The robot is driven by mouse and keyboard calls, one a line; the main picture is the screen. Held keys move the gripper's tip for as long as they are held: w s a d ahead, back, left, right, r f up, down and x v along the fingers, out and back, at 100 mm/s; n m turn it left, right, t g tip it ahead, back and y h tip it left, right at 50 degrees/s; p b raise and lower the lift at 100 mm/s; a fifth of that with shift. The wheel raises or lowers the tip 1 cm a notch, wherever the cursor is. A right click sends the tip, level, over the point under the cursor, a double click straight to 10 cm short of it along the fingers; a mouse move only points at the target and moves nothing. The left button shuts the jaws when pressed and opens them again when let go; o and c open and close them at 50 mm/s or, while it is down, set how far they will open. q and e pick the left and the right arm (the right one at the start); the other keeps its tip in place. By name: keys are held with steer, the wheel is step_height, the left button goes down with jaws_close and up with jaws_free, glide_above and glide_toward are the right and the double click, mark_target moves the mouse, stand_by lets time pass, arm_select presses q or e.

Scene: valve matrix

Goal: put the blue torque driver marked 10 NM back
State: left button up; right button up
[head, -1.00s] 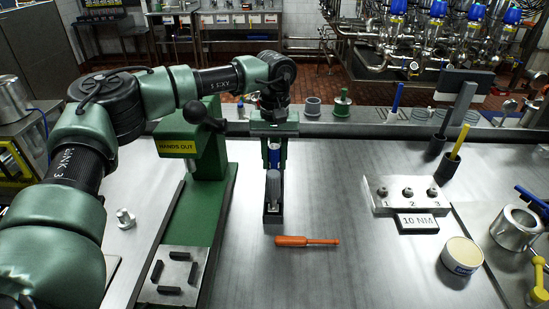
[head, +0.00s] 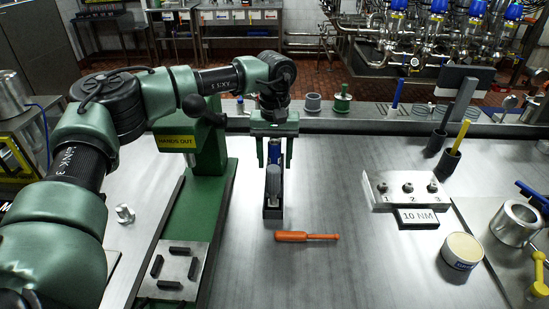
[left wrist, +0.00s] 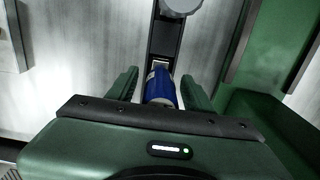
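The blue torque driver (head: 274,153) is at the far end of a narrow dark holder (head: 273,212), next to a grey rounded knob (head: 273,179). In the left wrist view the driver (left wrist: 161,88) shows a blue body with a pale band; I cannot read its marking. My left gripper (head: 274,160) is directly over it, fingers open on either side, with gaps visible in the left wrist view (left wrist: 160,88). The driver's lower end is hidden. A plate reading 10 NM (head: 418,218) lies in front of a metal block numbered 1, 2, 3 (head: 387,203). My right gripper is not in view.
An orange-handled tool (head: 307,237) lies just in front of the holder. A green stand marked HANDS OUT (head: 186,225) is close on the left. A round tub (head: 462,251) and dark cups with tools stand right. The bench between holder and numbered block is clear.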

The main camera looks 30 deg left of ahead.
arm_select(q)
step_height(320, 180, up, 13)
steer(key=shift+r+b, duration=0.2)
steer(key=shift+b, duration=0.1)
steer(key=shift+f, duration=0.1)
stand_by(0.5)
